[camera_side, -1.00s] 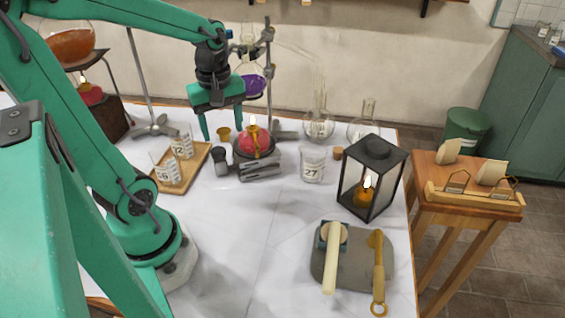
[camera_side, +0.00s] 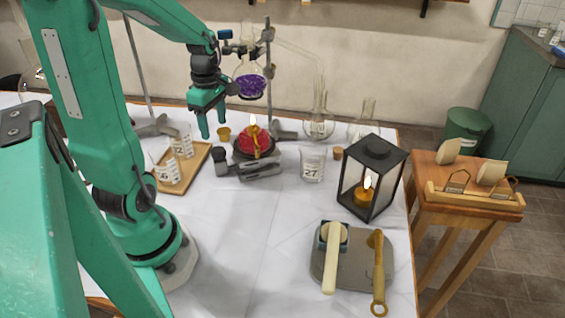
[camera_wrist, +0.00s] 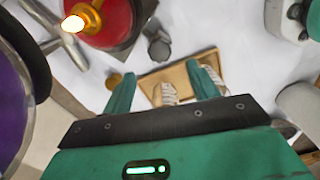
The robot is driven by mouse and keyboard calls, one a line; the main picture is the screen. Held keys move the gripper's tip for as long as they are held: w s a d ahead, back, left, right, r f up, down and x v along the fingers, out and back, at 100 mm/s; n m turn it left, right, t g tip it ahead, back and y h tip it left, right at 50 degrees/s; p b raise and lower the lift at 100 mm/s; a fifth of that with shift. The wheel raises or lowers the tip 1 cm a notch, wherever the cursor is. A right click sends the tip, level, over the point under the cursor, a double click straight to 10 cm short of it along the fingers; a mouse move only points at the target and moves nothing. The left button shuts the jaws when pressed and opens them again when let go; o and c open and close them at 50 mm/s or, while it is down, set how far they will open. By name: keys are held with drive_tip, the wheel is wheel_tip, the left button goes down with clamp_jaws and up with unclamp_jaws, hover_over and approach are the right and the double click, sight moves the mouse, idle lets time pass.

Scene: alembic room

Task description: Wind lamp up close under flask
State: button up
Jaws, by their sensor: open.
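The red spirit lamp (camera_side: 255,145) burns upright on a low grey jack (camera_side: 262,171), whose dark knob (camera_side: 220,155) points left. The round flask of purple liquid (camera_side: 249,84) is clamped above the lamp; a visible gap separates flame and flask. My gripper (camera_side: 212,121) is open and empty, in the air left of the lamp and above the knob. In the wrist view my gripper's fingers (camera_wrist: 161,72) are apart. The lamp (camera_wrist: 108,22) shows there at the top left, and the purple flask (camera_wrist: 12,112) is cut off at the left edge.
A wooden tray (camera_side: 191,180) with glass beakers lies left of the jack. A small brass cup (camera_side: 224,133) stands behind the knob. Beaker 27 (camera_side: 312,165) and a black lantern (camera_side: 371,176) stand to the right. The retort stand rod (camera_side: 268,70) rises beside the flask. The front middle cloth is clear.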

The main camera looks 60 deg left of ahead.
sight(218, 150)
drive_tip(key=shift+f, duration=0.15)
drive_tip(key=shift+f, duration=3.8)
drive_tip(key=c, duration=1)
